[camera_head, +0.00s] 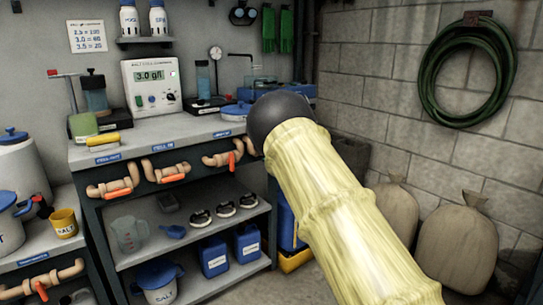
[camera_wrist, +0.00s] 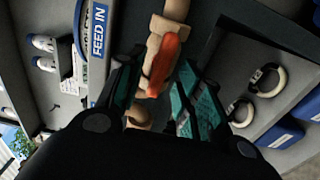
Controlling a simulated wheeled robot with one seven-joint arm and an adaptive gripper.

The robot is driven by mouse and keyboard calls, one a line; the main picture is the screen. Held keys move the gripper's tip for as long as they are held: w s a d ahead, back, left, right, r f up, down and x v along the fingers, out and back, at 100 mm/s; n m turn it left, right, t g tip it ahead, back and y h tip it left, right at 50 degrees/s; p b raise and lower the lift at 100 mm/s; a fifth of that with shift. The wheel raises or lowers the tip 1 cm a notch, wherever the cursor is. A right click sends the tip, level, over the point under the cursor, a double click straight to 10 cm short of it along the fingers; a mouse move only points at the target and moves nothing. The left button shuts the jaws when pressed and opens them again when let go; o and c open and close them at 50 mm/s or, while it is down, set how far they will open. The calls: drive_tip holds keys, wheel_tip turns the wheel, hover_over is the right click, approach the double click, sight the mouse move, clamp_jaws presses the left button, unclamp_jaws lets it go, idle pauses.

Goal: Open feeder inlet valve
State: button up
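In the wrist view, a tan pipe valve (camera_wrist: 174,27) has an orange handle (camera_wrist: 163,66) and sits beside a blue "FEED IN" label (camera_wrist: 97,30). The handle runs roughly along the pipe there. My gripper (camera_wrist: 158,72) is open, with a dark teal-padded finger on each side of the handle. I cannot tell whether either finger touches it. In the head view this appears to be the rightmost valve (camera_head: 213,161) on the bench front, its orange handle (camera_head: 232,161) partly visible. My gripper is hidden there behind my arm.
Two similar valves with orange handles, one at the left (camera_head: 107,189) and one in the middle (camera_head: 164,172), sit along the bench front. A controller reading 3.0 (camera_head: 152,85) stands on the bench (camera_head: 135,140).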

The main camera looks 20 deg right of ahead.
drive_tip(key=v, duration=1.2)
drive_tip(key=s+f+m+g+h, duration=0.25)
drive_tip(key=s+f+m, duration=0.4)
drive_tip(key=f, duration=0.85)
drive_tip(key=s+f+m+g+h, duration=0.2)
drive_tip(key=s+f+m+h, duration=0.15)
drive_tip(key=s+f, duration=0.85)
drive_tip(key=s+a+f+m+g, duration=0.3)
drive_tip(key=s+f+m+g, duration=0.1)
drive_tip(key=s+f, duration=0.75)
drive_tip(key=s+a+f+m+g, duration=0.35)
drive_tip(key=s+f, duration=0.55)
drive_tip(key=s, duration=0.5)
drive_tip(key=s+a+f+m+g, duration=0.1)
drive_tip(key=s+a+m+g, duration=0.2)
drive_tip(key=s, duration=0.8)
drive_tip(key=s+a+f+m+g, duration=0.1)
drive_tip(key=s+a+m+g, duration=0.15)
drive_tip(key=s, duration=0.85)
wheel_tip(320, 180, up, 29)
drive_tip(key=p, duration=2.9)
drive_tip(key=shift+a, duration=0.15)
